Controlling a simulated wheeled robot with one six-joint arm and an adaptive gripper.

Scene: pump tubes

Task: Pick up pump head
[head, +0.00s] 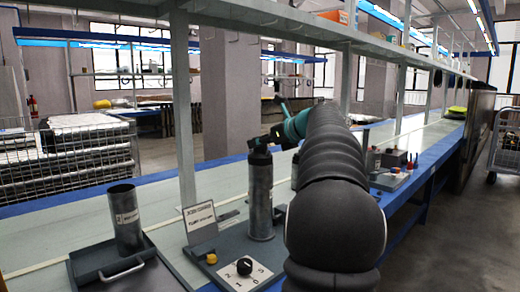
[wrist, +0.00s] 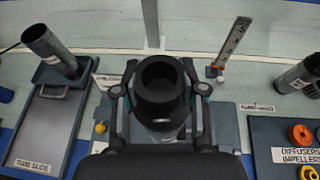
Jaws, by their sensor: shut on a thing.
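The black pump head (wrist: 160,100), a round piece with a dark opening in its top, is between the fingers of my gripper (wrist: 160,84) in the wrist view. My gripper is shut on it from both sides. In the head view the pump head (head: 259,157) is at the top of an upright grey tube (head: 260,200), and my gripper (head: 272,138) reaches it from the right. The pump head looks in line with the tube; I cannot tell whether they touch. The tube's lower part is mostly hidden in the wrist view.
Another open grey tube (head: 126,220) stands on a tray with a handle (head: 120,272) at left. A sign (head: 200,222) and a numbered dial (head: 244,266) are near the held piece's base. In the wrist view, an upright scale (wrist: 232,45) and a parts panel (wrist: 285,142) are at right.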

